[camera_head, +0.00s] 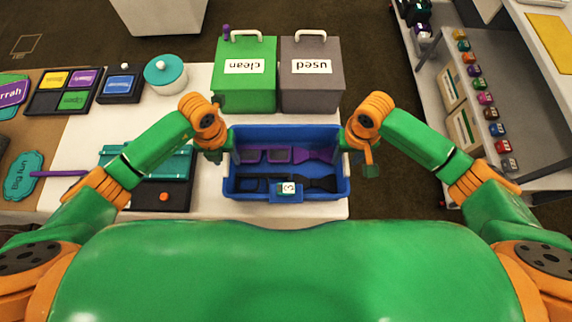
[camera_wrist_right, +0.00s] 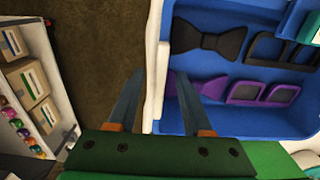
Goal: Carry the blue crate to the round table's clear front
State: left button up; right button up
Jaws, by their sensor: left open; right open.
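The blue crate (camera_head: 290,132) sits on the white table in front of me in the head view. Purple glasses and a purple bow tie (camera_head: 315,153) lie along its far side. Black glasses and a black bow tie (camera_head: 318,183) lie nearer me. Its front wall bears a tag marked 3. My left gripper (camera_head: 222,155) is open at its left end, its fingers mostly hidden. My right gripper (camera_head: 358,158) is open at its right end. In the right wrist view my right gripper (camera_wrist_right: 158,103) has its fingers on either side of the crate's (camera_wrist_right: 262,122) end wall. No round table shows.
A green "clean" box (camera_head: 230,92) and a grey "used" box (camera_head: 328,92) stand right behind the crate. A teal case (camera_head: 118,152) and a dark box with an orange knob lie to its left. Floor separates the table from the shelf (camera_head: 455,110) at right.

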pick_arm(q)
grip_shut()
pick_arm(e)
grip_shut()
pick_arm(q)
jog(key=shift+w+r, duration=0.1)
pick_arm(e)
jog(key=shift+w, duration=0.1)
dwell(0.9)
